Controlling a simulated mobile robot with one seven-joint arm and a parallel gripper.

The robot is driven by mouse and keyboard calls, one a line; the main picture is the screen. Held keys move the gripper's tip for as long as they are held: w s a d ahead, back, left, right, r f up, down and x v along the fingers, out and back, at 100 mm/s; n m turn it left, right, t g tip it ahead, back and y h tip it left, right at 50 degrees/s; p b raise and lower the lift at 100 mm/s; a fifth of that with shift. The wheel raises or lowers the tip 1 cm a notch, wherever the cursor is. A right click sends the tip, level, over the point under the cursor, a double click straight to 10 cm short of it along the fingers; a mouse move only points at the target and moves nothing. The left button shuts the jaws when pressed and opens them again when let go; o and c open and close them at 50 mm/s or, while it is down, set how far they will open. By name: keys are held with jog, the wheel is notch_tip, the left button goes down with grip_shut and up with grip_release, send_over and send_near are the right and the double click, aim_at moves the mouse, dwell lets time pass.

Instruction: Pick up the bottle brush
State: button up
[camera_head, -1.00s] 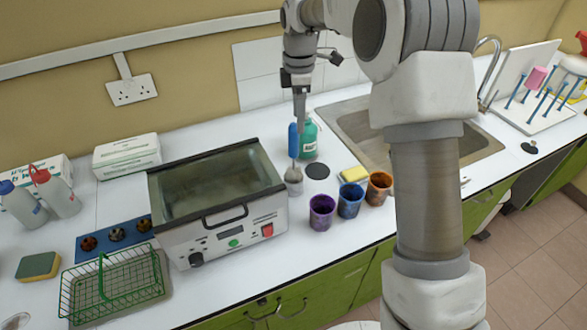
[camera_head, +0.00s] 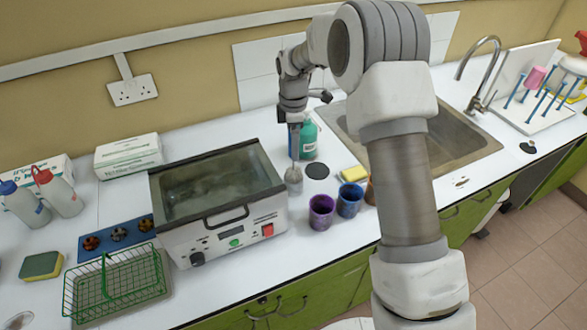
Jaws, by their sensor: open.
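The bottle brush (camera_head: 294,178) stands upright between the metal-sided bath and the teal bottle. I cannot tell whether the pale part is bristles or a small holder. My gripper (camera_head: 295,143) points down directly over the brush, with its fingers at handle height. It is open. I cannot tell whether the handle is between the fingers or behind them.
The teal bottle (camera_head: 308,138) stands close at the right of my gripper. The bath (camera_head: 222,222) is at the left. A purple cup (camera_head: 321,212), a blue cup (camera_head: 350,200) and a yellow sponge (camera_head: 354,174) are in front and right. The sink (camera_head: 455,145) lies behind my arm.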

grip_shut()
jog(key=shift+r, duration=0.1)
